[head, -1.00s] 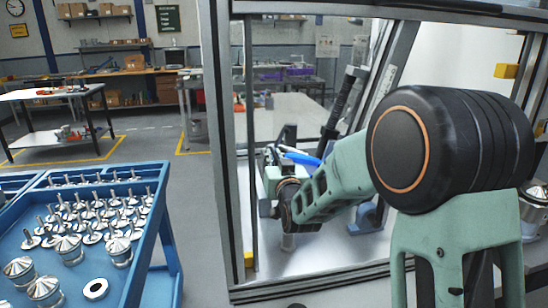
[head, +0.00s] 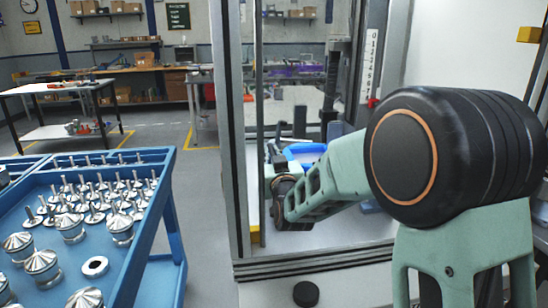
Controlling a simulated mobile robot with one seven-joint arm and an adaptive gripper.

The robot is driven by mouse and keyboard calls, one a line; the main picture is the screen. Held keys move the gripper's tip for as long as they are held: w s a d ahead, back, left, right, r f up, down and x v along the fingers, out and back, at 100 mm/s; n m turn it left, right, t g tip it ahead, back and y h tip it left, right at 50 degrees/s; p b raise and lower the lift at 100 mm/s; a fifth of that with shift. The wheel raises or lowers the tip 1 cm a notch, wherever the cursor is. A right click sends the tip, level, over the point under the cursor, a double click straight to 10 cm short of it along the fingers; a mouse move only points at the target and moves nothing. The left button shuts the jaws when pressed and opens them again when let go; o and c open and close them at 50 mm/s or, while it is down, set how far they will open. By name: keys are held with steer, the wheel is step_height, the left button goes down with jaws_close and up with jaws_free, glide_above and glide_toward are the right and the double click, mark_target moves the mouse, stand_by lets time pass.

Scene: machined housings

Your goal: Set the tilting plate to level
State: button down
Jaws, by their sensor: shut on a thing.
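The tilting plate (head: 308,149), a blue shallow plate with a raised rim, is inside the framed machine, partly hidden behind my arm. It looks near level, but its exact tilt cannot be told. My gripper (head: 277,158) is at the plate's left edge, at the end of my green arm. It is shut on the plate's edge, though the contact itself is small and mostly hidden.
A grey machine frame (head: 233,150) surrounds my arm. A numbered scale (head: 374,60) with a red knob (head: 373,102) is on a post behind. A black knob (head: 306,293) is at the front. A blue cart (head: 150,225) with several metal parts stands left.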

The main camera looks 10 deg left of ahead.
steer(key=shift+a+f, duration=0.1)
steer(key=shift+f, duration=0.3)
steer(key=c, duration=2.2)
jaws_free()
steer(key=shift+o, duration=0.9)
steer(key=shift+r, duration=0.15)
steer(key=v, duration=1.2)
